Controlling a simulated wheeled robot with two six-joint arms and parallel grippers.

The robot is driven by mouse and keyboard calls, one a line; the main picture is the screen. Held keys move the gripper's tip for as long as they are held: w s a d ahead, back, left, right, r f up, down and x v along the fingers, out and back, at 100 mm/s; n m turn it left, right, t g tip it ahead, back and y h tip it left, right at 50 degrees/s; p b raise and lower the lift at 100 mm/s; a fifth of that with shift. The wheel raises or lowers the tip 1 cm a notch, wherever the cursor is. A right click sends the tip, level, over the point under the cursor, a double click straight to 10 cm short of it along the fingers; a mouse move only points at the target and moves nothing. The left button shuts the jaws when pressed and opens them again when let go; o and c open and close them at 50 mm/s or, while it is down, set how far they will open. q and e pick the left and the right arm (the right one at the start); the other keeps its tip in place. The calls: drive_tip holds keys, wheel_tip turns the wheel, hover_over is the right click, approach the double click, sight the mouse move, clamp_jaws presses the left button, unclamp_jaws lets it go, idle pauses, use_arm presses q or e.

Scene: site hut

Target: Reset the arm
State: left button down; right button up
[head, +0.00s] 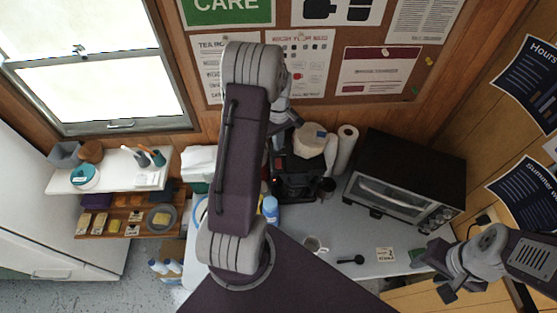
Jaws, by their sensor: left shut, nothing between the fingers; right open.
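My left arm rises through the middle of the head view and bends over at the top. Its gripper (278,141) points down beside the black coffee machine, partly hidden behind my own arm link. It is shut and holds nothing; I cannot tell whether it touches the machine. My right gripper (432,276) is at the lower right, over the right end of the counter near a small green item. Its dark fingers are apart and it is empty.
The grey counter (345,225) holds a black coffee machine (297,178), a paper towel roll (344,146), a toaster oven (405,178), a mug (315,246), a black scoop (351,260) and a small card (386,254). Shelves (110,176) with food stand left. A pinboard (388,98) backs the counter.

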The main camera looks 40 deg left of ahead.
use_arm(q)
drive_tip(key=shift+f, duration=0.2)
drive_tip(key=shift+m+t, duration=0.4)
drive_tip(key=shift+m, duration=0.2)
drive_tip(key=d+b, duration=0.1)
drive_tip(key=b, duration=0.1)
drive_tip(key=w+d+f+b, duration=0.1)
drive_tip(key=b, duration=0.1)
drive_tip(key=w+d+f+b, duration=0.1)
drive_tip(key=b, duration=0.1)
drive_tip(key=shift+w+d+f, duration=0.2)
drive_tip(key=shift+w+d, duration=0.05)
drive_tip(key=shift+m, duration=0.6)
drive_tip(key=d+b, duration=0.1)
drive_tip(key=d+f+b, duration=0.1)
drive_tip(key=d+b, duration=0.2)
drive_tip(key=shift+s+d+f+b, duration=0.15)
drive_tip(key=shift+s+f+b, duration=0.15)
drive_tip(key=shift+s+f, duration=0.1)
drive_tip(key=s+d+f+m+b, duration=0.3)
drive_tip(key=s+d+m, duration=0.2)
drive_tip(key=s, duration=0.2)
drive_tip(key=s+d+f+m+b, duration=0.3)
drive_tip(key=s+d+f+m, duration=0.1)
drive_tip(key=s, duration=0.4)
drive_tip(key=shift+d+m+b, duration=0.4)
drive_tip(key=shift+d+m, duration=0.1)
drive_tip(key=shift+m, duration=0.7)
drive_tip(key=shift+s, duration=0.15)
